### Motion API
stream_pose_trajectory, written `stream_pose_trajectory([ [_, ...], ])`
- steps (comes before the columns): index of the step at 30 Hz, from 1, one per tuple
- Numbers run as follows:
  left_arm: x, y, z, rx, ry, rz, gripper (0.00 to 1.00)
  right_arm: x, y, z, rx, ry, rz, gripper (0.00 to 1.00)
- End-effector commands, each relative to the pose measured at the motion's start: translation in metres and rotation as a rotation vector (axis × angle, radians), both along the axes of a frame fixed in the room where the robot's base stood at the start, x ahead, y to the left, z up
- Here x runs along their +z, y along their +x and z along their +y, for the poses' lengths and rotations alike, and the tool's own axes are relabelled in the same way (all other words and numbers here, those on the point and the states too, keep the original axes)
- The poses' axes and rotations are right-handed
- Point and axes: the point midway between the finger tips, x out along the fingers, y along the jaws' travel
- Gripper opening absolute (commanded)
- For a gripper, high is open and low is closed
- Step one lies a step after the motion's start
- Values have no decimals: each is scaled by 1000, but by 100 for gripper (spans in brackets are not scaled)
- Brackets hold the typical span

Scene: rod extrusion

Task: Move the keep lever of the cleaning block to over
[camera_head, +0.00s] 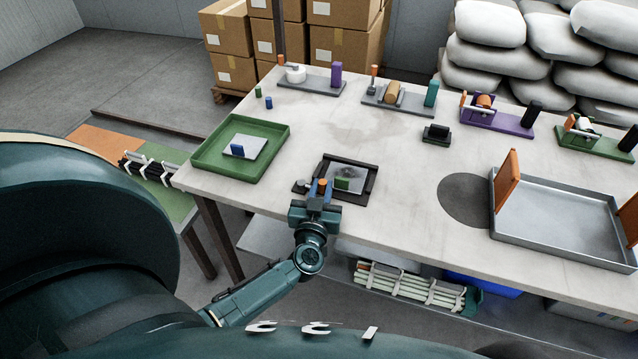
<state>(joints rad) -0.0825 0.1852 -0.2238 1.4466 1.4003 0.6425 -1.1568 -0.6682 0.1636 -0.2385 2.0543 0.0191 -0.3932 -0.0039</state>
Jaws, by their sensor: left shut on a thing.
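A black-framed block (369,188), which I take for the cleaning block, sits near the table's front edge. It holds a grey plate with a dark smudge and a small green piece (342,184). The orange tip of what looks like the keep lever (322,182) shows at the block's front left corner. My left gripper (321,187) reaches it from the front and is shut on it, the tip between its fingers. The lever's lower part is hidden by the gripper, so I cannot tell its exact tilt. My right gripper is not in view.
A green tray (197,161) holding a grey plate with a blue piece stands left. A small black block (436,134) lies right of the middle. A large metal tray (560,246) with orange uprights fills the right. Several fixtures line the back edge. The table's middle is clear.

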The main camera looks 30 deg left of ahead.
Motion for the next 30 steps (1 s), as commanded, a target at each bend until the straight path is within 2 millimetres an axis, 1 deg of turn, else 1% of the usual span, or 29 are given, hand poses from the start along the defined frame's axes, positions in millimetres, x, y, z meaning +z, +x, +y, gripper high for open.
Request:
stream_pose_trajectory([
  [1,3,2,1,26,-2,-1,0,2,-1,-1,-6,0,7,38],
  [4,1,3,0,47,-1,0,0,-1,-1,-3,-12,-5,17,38],
  [13,0,3,0,49,2,-1,0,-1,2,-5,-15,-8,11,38],
  [14,0,3,0,49,2,-1,21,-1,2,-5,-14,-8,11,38],
  [21,0,3,0,47,1,-1,41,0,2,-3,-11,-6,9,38],
  [30,0,3,-1,46,1,0,41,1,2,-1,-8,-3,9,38],
])
